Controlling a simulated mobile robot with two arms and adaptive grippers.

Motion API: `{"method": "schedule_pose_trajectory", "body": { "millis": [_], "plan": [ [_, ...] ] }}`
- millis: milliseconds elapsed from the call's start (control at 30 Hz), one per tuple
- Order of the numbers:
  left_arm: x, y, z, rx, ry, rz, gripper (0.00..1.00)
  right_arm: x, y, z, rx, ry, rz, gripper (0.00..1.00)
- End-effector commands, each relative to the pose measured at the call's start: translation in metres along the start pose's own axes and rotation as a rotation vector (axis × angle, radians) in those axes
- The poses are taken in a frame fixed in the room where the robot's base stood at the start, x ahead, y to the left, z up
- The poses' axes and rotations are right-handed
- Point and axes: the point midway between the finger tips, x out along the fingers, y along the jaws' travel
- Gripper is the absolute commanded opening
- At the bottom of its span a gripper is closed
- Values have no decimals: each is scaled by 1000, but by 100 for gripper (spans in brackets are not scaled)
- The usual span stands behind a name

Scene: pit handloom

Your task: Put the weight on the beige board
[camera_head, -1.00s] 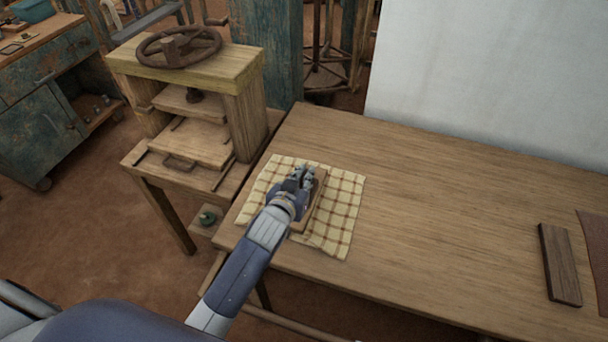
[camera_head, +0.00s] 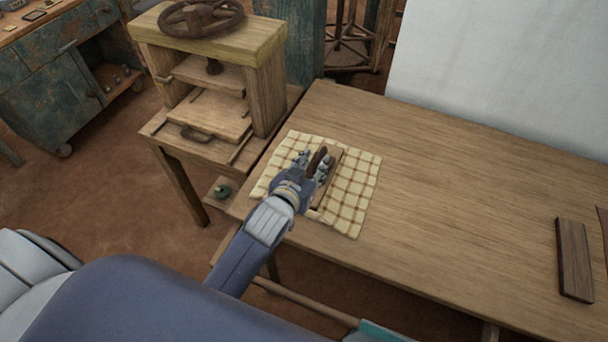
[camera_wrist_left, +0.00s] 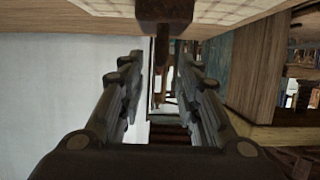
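The weight (camera_head: 318,160) is a dark brown piece at my left gripper, over the beige board. The beige board (camera_head: 331,178) lies on a checked cloth, partly hidden by the gripper and weight. My left gripper (camera_head: 313,166) has its fingers spread, one on each side of the weight. In the left wrist view the fingers (camera_wrist_left: 163,75) are wide apart. A dark block with a thin stem, the weight (camera_wrist_left: 165,10), shows beyond them against the cloth. Contact between weight and board is hidden. My right gripper is not in view.
The checked cloth (camera_head: 360,185) covers the table's left end. A wooden press (camera_head: 265,75) with a handwheel stands behind left. A dark plank (camera_head: 573,260) lies at the right. The middle of the table (camera_head: 470,190) is clear.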

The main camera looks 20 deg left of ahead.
Motion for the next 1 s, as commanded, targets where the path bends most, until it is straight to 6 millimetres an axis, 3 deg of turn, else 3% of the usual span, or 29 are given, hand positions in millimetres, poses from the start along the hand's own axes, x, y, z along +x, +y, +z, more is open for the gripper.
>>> {"method": "schedule_pose_trajectory", "body": {
  "millis": [200, 400, 1000],
  "plan": [
    [-38, 0, 1, 0, 0, 0, 31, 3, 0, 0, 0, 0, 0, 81],
    [-57, 0, 0, 1, 0, -1, 31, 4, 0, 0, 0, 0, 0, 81],
    [-61, 0, 0, 0, 1, 0, 31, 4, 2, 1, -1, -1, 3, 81]
  ]
}}
